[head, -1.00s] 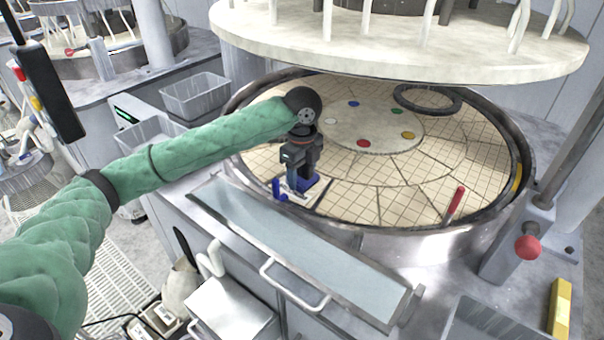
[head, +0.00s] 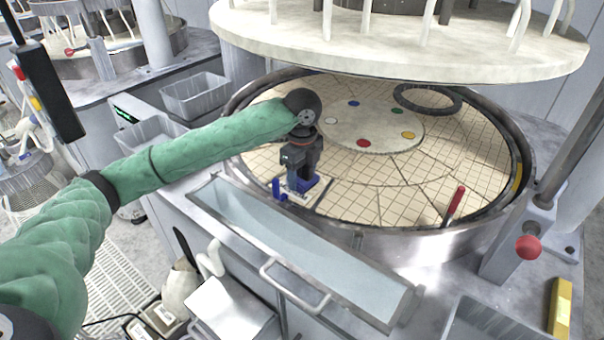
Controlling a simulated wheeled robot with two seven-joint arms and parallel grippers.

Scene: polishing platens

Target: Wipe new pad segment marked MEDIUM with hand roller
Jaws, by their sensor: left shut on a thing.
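My left gripper (head: 294,182) reaches over the front left edge of the round polishing platen (head: 375,190), pointing down. It is shut on a small tool with blue parts (head: 279,190), which seems to be the hand roller; the fingers hide much of it. The tool is low over or on a pale patch of the platen's front left edge. I cannot tell whether it touches. No MEDIUM mark can be read on the tan, grid-lined pad segments. My right gripper is not in view.
A red-handled tool (head: 454,203) stands at the platen's right front. A dark ring (head: 427,99) lies at the back. A large upper plate (head: 400,45) hangs above. A long trough (head: 300,240) with a handle runs along the front. A grey bin (head: 196,97) is at left.

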